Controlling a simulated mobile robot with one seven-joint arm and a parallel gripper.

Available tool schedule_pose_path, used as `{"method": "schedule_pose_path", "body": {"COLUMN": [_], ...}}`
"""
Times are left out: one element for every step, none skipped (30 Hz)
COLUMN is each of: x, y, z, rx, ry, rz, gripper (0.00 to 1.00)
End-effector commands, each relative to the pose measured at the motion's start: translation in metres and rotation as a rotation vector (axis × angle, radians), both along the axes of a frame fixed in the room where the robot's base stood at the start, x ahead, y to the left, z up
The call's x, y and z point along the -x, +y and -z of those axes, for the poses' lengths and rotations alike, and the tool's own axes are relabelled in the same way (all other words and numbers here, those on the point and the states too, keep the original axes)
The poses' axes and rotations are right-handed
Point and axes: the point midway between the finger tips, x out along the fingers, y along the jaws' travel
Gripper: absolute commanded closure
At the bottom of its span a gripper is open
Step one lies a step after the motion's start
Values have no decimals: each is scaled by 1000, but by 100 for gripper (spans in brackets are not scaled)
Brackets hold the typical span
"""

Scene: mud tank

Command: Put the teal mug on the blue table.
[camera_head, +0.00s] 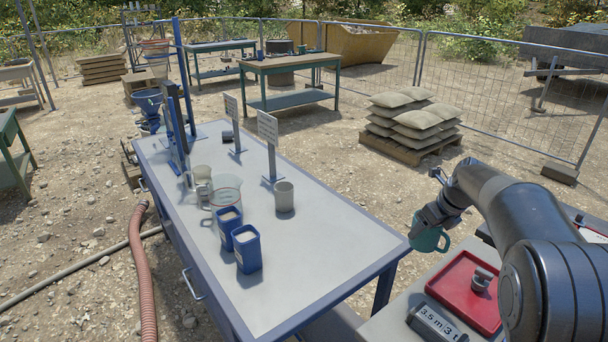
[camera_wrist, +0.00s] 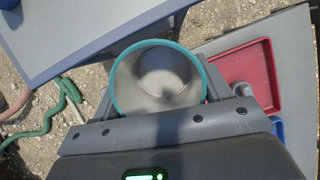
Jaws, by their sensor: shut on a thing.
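The teal mug (camera_head: 427,236) is held by my gripper (camera_head: 432,213) in the head view, off the right corner of the blue table (camera_head: 345,235). In the wrist view the mug (camera_wrist: 114,84) shows from above, with its teal rim and pale, empty-looking inside. The gripper is shut on it. The mug looks upright, and its handle points right in the head view. The table has a pale top and blue edges; its corner also shows in the wrist view (camera_wrist: 75,38).
On the blue table stand two blue containers (camera_head: 247,250), a clear jug (camera_head: 226,193), a grey cup (camera_head: 284,197) and two signs (camera_head: 268,130). The table's near right part is clear. A red tray (camera_head: 462,290) lies on a grey surface below my arm.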

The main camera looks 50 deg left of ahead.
Motion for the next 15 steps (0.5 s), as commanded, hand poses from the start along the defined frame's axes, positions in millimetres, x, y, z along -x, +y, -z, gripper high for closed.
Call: {"method": "schedule_pose_path", "body": {"x": [14,21,30,36,42,50,55,60,67,71,75,80,83,86,91], "y": [17,25,35,42,48,56,61,66,72,76,80,84,87,90,94], "z": [0,0,0,0,0,0,0,0,0,0,0,0,0,0,0], "rx": [-1,-1,-1,-1,-2,-2,-2,-2,-2,-2,-2,-2,-3,-3,-3], "ry": [0,-1,-1,-1,-1,-1,0,0,0,-1,-1,0,0,0,-1], "rz": [-27,-39,-54,-65,-74,-87,-96,-105,-115,-122,-130,-136,-141,-146,-153], "gripper": [58,58,58,58,58,58,58,58,58,58,58,58,58,58,58]}}
